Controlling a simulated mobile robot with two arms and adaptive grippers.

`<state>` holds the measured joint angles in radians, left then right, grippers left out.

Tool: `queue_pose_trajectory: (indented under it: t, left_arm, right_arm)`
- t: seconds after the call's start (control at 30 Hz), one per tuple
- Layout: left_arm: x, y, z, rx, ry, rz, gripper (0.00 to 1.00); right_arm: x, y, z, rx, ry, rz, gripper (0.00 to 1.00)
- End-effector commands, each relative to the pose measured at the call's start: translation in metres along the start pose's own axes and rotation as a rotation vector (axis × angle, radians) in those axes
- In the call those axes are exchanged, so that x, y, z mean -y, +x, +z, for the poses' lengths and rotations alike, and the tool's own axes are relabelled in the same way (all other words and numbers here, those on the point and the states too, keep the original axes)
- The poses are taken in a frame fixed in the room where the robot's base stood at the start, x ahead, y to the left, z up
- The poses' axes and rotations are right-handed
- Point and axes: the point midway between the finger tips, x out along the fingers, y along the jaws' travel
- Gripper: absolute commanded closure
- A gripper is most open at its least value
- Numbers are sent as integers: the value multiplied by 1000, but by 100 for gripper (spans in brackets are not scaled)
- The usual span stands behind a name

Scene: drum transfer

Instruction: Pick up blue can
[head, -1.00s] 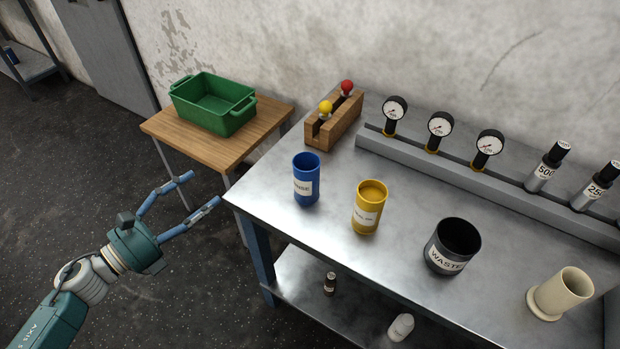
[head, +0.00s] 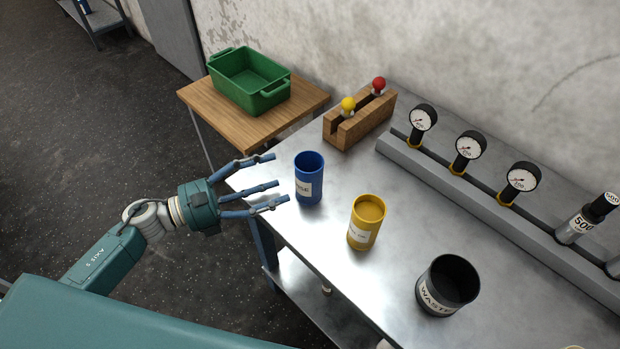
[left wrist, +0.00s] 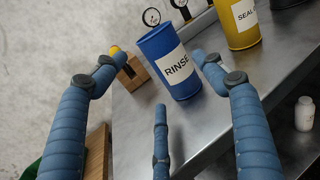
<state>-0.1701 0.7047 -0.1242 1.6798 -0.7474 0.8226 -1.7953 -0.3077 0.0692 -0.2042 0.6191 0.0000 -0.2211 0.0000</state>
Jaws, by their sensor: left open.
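The blue can (head: 309,180), with a white label, stands upright on the metal table near its left edge. In the left wrist view the can (left wrist: 170,62) reads "RINSE" and shows ahead, between the spread fingers. My left gripper (head: 276,180) is open and empty, with its blue fingers pointing at the can from the left. In the head view the fingertips end just short of the can; I cannot tell the exact gap. My right gripper is not in view.
A yellow can (head: 366,222) and a black waste bin (head: 447,285) stand to the right on the metal table (head: 330,245). A wooden block with knobs (head: 360,122) is behind. A green crate (head: 250,82) sits on a wooden side table (head: 200,98). Gauges (head: 470,150) line the back.

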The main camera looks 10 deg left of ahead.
Motion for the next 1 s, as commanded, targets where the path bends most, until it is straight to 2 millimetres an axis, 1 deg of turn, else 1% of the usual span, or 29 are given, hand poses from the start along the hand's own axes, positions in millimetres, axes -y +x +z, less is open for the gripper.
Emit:
queue_pose_trajectory:
  t: [0.03,0.1,0.13,0.33,0.47,0.6,0.7,0.97,1.0]
  left_arm:
    - [0,0,-8,2,-3,1,30]
    - [0,2,-14,3,-1,0,30]
    - [0,7,-11,5,1,-1,30]
    - [0,20,-12,3,0,-1,30]
    - [0,42,-9,5,0,-1,30]
    - [0,64,-10,4,-1,0,30]
    - [0,73,-12,2,0,-1,30]
    - [0,75,-14,0,0,0,30]
    - [0,75,-14,0,0,0,33]
  right_arm:
    - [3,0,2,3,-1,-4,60]
    - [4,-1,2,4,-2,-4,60]
    - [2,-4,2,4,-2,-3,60]
    - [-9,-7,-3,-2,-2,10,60]
    - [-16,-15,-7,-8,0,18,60]
    - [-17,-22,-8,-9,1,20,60]
    - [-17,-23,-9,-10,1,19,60]
    - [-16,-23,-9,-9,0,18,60]
    - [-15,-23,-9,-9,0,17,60]
